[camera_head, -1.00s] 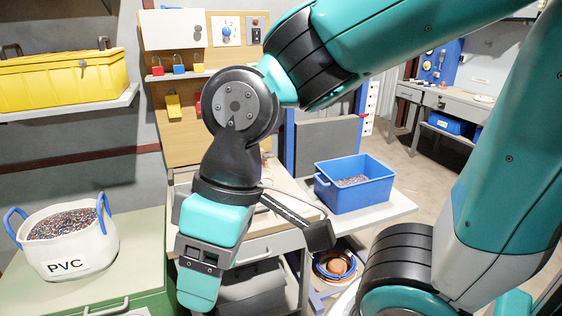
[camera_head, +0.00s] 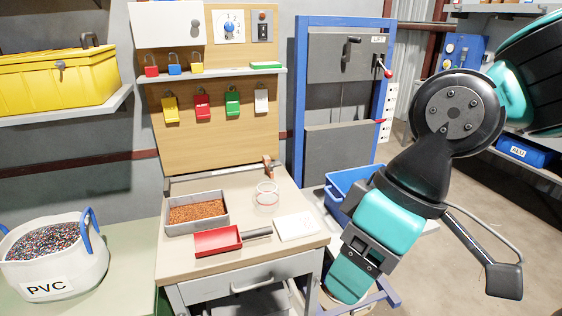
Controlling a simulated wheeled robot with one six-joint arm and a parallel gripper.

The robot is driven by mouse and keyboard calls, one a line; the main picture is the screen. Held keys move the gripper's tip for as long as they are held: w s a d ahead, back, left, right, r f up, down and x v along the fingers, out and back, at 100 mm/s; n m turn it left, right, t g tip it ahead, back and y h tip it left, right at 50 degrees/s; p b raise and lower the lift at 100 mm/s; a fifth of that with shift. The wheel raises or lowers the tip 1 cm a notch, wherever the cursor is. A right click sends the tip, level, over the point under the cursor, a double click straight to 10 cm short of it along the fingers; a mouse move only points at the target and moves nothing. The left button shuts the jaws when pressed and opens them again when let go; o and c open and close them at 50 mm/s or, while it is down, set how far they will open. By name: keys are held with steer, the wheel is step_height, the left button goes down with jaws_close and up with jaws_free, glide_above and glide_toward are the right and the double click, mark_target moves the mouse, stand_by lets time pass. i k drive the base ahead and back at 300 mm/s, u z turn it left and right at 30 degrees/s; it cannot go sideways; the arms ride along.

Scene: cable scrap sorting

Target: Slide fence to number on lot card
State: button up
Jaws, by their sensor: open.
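My gripper (camera_head: 350,278) is open and points down, right of the bench and in front of the blue bin. It is apart from the card and the bar. Its fingertips are not clear.
On the bench (camera_head: 262,252) are a grey tray of copper granules (camera_head: 163,226), a red scoop (camera_head: 218,240) and a clear round dish (camera_head: 266,194). The blue bin (camera_head: 345,184) is partly hidden by my arm.

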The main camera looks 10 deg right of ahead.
mark_target(269, 166)
steer(key=u, duration=1.25)
steer(key=i, duration=1.15)
steer(key=z, duration=1.15)
